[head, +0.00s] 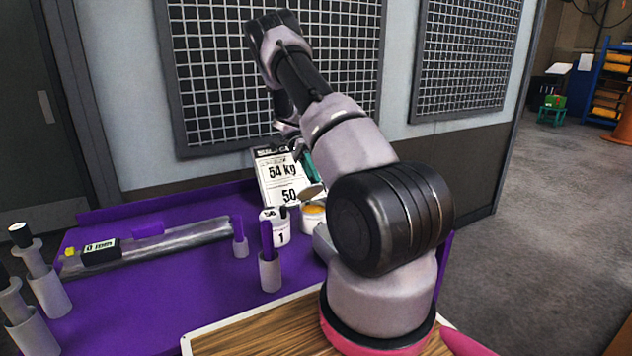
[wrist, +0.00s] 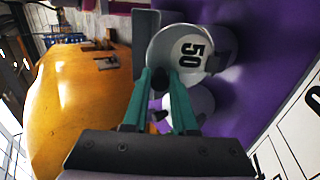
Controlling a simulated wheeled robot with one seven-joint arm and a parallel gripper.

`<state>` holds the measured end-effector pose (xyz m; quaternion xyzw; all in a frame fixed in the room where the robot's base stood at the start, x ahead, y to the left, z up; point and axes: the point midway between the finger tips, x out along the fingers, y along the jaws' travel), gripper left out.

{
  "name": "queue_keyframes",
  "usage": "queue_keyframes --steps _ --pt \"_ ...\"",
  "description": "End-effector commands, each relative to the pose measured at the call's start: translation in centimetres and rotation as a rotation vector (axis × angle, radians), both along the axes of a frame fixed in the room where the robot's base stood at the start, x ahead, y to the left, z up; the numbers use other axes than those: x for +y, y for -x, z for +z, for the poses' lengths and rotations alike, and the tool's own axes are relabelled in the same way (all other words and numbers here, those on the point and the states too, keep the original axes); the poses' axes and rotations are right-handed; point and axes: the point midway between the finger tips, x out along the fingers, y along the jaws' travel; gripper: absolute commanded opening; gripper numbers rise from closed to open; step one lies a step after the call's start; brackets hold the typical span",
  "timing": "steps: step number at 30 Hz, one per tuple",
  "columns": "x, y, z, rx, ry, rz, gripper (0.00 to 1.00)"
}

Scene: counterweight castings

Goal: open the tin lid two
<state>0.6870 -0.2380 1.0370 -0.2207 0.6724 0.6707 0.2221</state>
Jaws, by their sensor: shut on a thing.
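In the head view, a white tin (head: 313,222) with orange-yellow contents stands open beside the tin marked 1 (head: 278,232). A tilted greyish lid (head: 312,191) is raised above its far side. My gripper (head: 306,168), with teal fingers, is just above that lid. In the wrist view, my gripper (wrist: 161,82) is shut on a small dark part at its fingertips, seemingly the lid's grip. The rest of the held lid is hard to make out there. A round top marked 50 (wrist: 190,49) shows beyond the fingers, apparently tin 1's closed lid.
The tins stand on a purple bench (head: 180,295). A grey holder (head: 270,273) with purple sticks is in front. A long grey bar (head: 165,247) lies left. Other cylinders (head: 47,292) stand at the left edge.

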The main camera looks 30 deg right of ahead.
Motion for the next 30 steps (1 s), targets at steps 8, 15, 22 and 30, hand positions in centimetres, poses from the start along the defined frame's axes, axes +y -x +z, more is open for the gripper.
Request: queue_keyframes --steps 8,15,22,30 --pt "0.02 -0.86 -0.05 0.113 -0.001 -0.002 0.0" --pt "0.05 -1.07 0.02 0.145 -0.004 -0.001 0.0" --pt "0.06 -1.06 0.03 0.147 -0.004 -0.001 0.0" --pt "0.06 -1.06 0.04 0.147 -0.004 -0.001 0.56"
